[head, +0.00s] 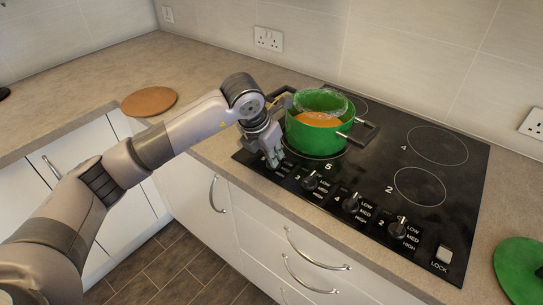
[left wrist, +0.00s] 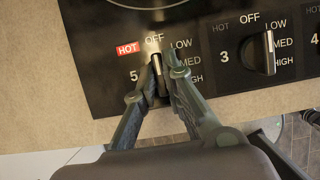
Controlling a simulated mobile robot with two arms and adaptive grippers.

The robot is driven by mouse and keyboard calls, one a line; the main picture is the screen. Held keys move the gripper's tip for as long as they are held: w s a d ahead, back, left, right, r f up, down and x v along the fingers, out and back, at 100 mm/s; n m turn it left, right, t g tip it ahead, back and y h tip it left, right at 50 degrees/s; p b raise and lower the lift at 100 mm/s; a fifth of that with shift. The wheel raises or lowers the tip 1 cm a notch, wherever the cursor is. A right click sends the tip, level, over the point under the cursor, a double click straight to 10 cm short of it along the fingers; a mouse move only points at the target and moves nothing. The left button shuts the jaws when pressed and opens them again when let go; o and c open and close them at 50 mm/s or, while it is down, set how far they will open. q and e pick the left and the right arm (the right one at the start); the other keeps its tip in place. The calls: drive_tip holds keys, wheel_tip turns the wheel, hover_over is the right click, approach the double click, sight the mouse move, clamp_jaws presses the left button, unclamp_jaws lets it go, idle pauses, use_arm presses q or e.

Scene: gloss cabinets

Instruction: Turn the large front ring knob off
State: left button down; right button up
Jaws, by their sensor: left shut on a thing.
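The knob marked 5 (left wrist: 160,84) is at the front left of the black cooktop (left wrist: 200,92). In the left wrist view, my left gripper (left wrist: 159,62) is shut on this knob, one finger on each side. The knob's bar points roughly up at the OFF mark. A red HOT label (left wrist: 127,48) is lit beside OFF. In the head view, my left gripper (head: 274,160) reaches down to the panel's left end and hides the knob there. My right gripper is not in view.
Other knobs (head: 351,202) line the panel to the right.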

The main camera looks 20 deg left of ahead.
use_arm(q)
drive_tip(key=shift+f, duration=0.15)
drive_tip(key=shift+s, duration=0.1)
drive_tip(key=c, duration=1.7)
unclamp_jaws()
drive_tip(key=shift+r, duration=0.25)
drive_tip(key=v, duration=1.1)
drive_tip(key=shift+r, duration=0.3)
drive_tip(key=shift+f, duration=0.1)
